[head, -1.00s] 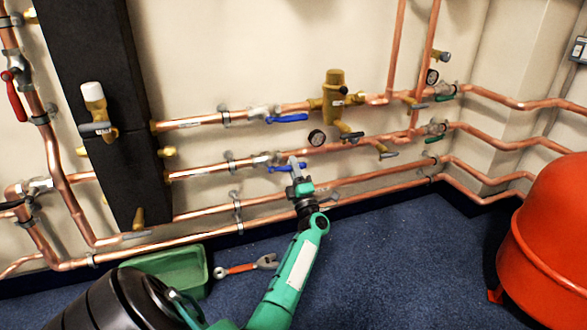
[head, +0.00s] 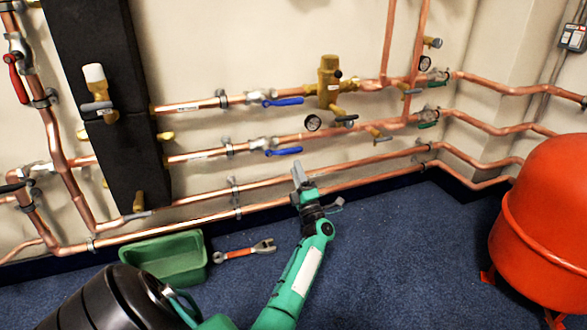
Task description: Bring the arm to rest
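My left arm, green and black, comes in from the bottom of the head view. Its gripper (head: 298,173) points up toward the wall, in front of the lower copper pipes. It is below the lower blue valve handle (head: 284,151) and apart from it in the picture. The grey fingers are seen nearly edge-on, so I cannot tell if they are open; nothing shows held in them. My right gripper is not in view.
An upper blue handle (head: 284,102), a brass mixing valve (head: 329,83) and a gauge (head: 313,123) sit on the pipes. On the blue floor are a green bin (head: 192,278), a wrench (head: 245,251) and a red tank (head: 545,225). Carpet right of my arm is clear.

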